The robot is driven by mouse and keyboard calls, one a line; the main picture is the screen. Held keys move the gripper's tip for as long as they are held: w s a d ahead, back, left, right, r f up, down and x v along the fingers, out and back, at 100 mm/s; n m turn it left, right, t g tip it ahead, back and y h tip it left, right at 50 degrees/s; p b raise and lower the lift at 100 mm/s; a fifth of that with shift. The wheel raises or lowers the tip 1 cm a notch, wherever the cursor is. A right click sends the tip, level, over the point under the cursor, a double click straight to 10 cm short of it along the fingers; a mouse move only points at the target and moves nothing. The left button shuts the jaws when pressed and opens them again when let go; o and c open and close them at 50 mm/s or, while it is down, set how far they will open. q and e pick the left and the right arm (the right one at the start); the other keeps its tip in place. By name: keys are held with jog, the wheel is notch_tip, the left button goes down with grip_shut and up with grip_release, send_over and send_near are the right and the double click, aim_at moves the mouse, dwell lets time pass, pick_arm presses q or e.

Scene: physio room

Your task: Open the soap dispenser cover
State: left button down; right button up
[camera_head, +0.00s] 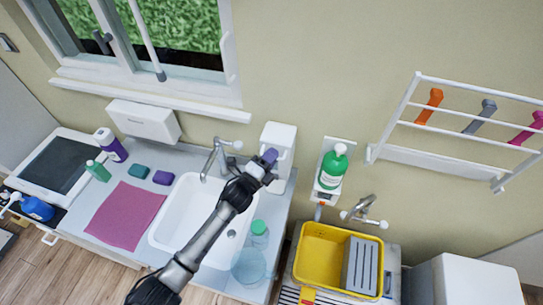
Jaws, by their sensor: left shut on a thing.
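A white box-shaped soap dispenser (280,134) stands against the wall at the back right corner of the sink counter. My left gripper (266,160) is at its front, shut on what looks like its cover. A small purple-grey part shows at the fingertips; I cannot tell what it belongs to. The gripper hides the lower front of the dispenser, and I cannot tell how far the cover is open. My right gripper is not in view.
A white sink (180,222) and tap (216,155) lie left of the dispenser. A green bottle (332,168) sits in a wall holder to the right, above a yellow basin (316,250). A clear jug (249,266) and a green-capped container (259,236) stand near my left arm.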

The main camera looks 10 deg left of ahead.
pick_arm(q)
jog(key=shift+s+f+b, duration=0.15)
jog(key=shift+f+b, duration=0.05)
jog(key=shift+b, duration=0.2)
jog(key=s+a+f+m+t+h+b, duration=0.1)
jog(key=s+f+h+b, duration=0.1)
jog(key=s+f+b, duration=0.2)
jog(key=shift+s+f+t+b, duration=0.35)
jog(key=shift+s+b, duration=1.35)
jog(key=shift+b, duration=0.65)
jog(key=shift+a, duration=0.1)
jog(key=c, duration=1.2)
grip_release()
jog(key=shift+s, duration=0.1)
